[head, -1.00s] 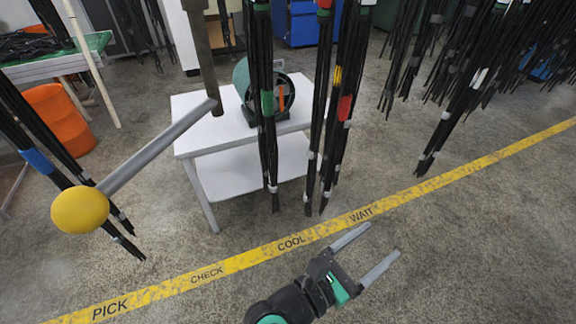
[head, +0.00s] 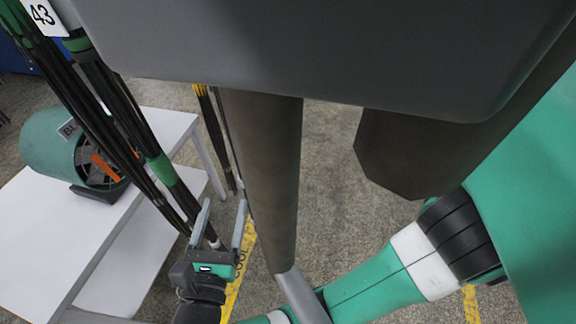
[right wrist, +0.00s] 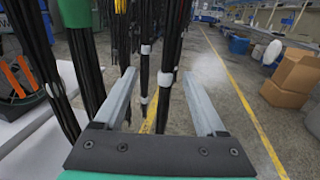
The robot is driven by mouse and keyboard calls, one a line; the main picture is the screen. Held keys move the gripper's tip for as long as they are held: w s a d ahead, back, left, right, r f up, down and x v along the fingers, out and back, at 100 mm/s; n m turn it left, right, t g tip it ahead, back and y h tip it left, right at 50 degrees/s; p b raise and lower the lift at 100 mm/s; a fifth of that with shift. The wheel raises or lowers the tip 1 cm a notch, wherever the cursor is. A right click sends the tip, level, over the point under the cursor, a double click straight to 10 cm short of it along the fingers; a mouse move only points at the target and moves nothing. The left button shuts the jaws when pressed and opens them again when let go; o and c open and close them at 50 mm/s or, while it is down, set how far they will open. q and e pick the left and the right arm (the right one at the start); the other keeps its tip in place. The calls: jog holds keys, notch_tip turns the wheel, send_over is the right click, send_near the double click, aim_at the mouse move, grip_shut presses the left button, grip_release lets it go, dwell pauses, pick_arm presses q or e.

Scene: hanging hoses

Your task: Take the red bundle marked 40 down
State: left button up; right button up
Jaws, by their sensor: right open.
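My right gripper (head: 224,202) is open and empty in the head view, beside the lower ends of hanging hoses. In the right wrist view, its two fingers (right wrist: 157,76) point at black hoses with white ties (right wrist: 165,79), which hang beyond the fingertips; I cannot tell whether any are between them. No red band or tag marked 40 can be made out now. A yellow-banded bundle (head: 208,125) hangs partly behind a dark post. My left gripper is not in view.
A green-banded bundle (head: 160,168) hangs at the left, near a tag reading 43 (head: 43,14). A white table (head: 35,220) holds a green drum-shaped device (head: 50,150). A dark post (head: 262,170) stands close to my right gripper. Boxes (right wrist: 300,75) lie right of the yellow floor line (right wrist: 250,110).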

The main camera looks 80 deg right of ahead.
jog(key=d, duration=0.3)
jog(key=d+f, duration=0.1)
jog(key=d, duration=0.3)
jog(key=s+d, duration=0.1)
jog(key=d, duration=0.3)
jog(key=shift+s+d+f+b, duration=0.1)
jog(key=shift+f+b, duration=0.15)
jog(key=shift+b, duration=0.1)
grip_shut()
jog(key=shift+r, duration=0.1)
dwell(0.7)
dwell(0.4)
dwell(1.8)
